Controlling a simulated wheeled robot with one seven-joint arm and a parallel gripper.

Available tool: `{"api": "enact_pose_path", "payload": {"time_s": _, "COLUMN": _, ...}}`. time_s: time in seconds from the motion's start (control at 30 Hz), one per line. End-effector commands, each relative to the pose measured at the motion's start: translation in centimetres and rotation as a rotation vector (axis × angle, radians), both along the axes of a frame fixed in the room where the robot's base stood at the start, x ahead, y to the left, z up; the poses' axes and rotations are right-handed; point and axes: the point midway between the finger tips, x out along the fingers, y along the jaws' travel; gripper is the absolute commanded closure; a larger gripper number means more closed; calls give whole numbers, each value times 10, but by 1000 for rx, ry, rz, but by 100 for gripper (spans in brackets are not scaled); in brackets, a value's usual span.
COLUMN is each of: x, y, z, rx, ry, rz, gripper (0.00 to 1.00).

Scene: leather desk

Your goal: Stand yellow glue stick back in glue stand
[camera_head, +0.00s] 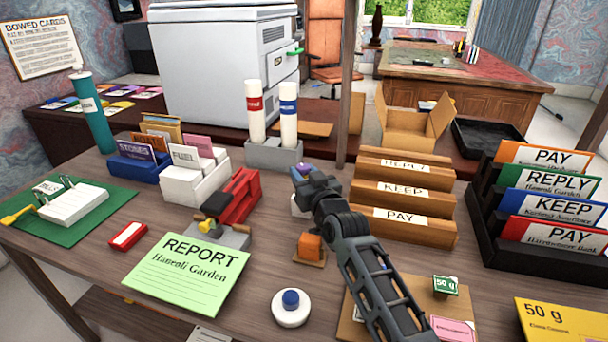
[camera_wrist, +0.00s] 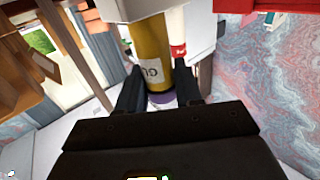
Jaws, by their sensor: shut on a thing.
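My gripper (camera_wrist: 160,92) is shut on the yellow glue stick (camera_wrist: 148,48), whose label shows in the wrist view. A purple end of the stick shows between the fingers. The wrist picture is upside down. A pale block (camera_wrist: 135,8) hides the stick's other end; I cannot tell whether it is in a slot. In the head view my gripper (camera_head: 305,175) is in front of the right side of the grey glue stand (camera_head: 262,155), and the stick's body is hidden. The stand holds a red-labelled stick (camera_head: 255,115) and a blue-labelled stick (camera_head: 288,118), both upright.
Wooden sorters (camera_head: 405,200) stand close right of my gripper. A red stapler-like object (camera_head: 238,195) and a white card box (camera_head: 190,182) stand to the left. An orange block (camera_head: 310,247) and a round white item (camera_head: 291,312) lie nearer the front.

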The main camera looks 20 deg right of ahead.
Motion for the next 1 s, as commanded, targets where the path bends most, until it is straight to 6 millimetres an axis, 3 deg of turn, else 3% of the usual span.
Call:
{"api": "enact_pose_path", "payload": {"time_s": 0.5, "x": 0, "y": 0, "z": -13, "rx": 0, "ry": 0, "rz": 0, "gripper": 100}}
{"api": "enact_pose_path", "payload": {"time_s": 0.53, "x": 0, "y": 0, "z": -12, "rx": 0, "ry": -1, "rz": 0, "gripper": 63}}
{"api": "enact_pose_path", "payload": {"time_s": 0.83, "x": 0, "y": 0, "z": -11, "rx": 0, "ry": 0, "rz": 0, "gripper": 35}}
{"api": "enact_pose_path", "payload": {"time_s": 1.0, "x": 0, "y": 0, "z": -12, "rx": 0, "ry": 0, "rz": 0, "gripper": 35}}
